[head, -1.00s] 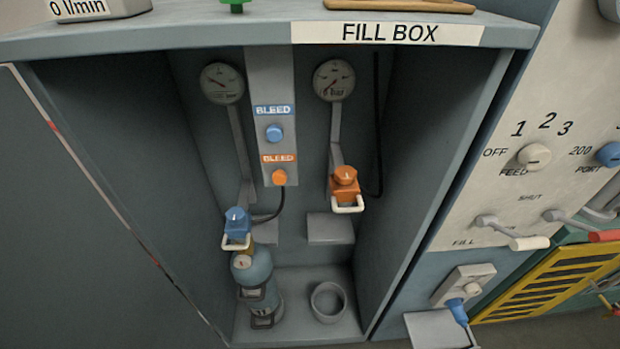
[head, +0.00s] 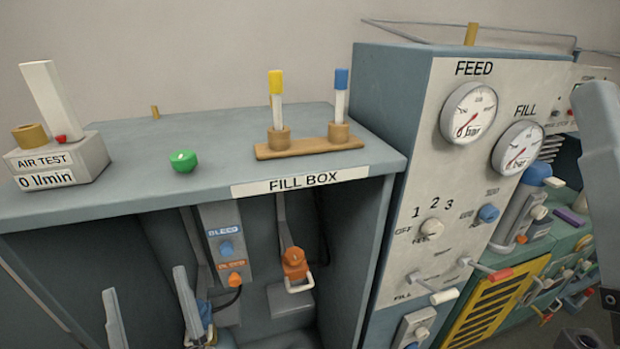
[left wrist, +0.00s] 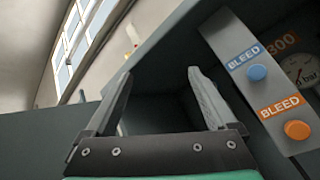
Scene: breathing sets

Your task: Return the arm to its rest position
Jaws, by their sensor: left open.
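My left gripper (head: 143,282) is open and empty at the lower left of the head view, in front of the fill box opening. Its two grey fingers stand apart and point up. In the left wrist view the same open fingers (left wrist: 158,75) show nothing between them, beside the panel with the BLEED knobs. A grey part of my right arm's end (head: 603,130) shows at the right edge of the head view, cut off by the frame. Whether it is open or shut cannot be told.
The fill box (head: 130,205) carries an air test unit (head: 60,160), a green knob (head: 183,161) and a wooden rack (head: 300,147) with two tubes. Inside are blue (head: 226,248) and orange (head: 235,280) bleed knobs and an orange valve (head: 294,262). The gauge panel (head: 455,200) stands right.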

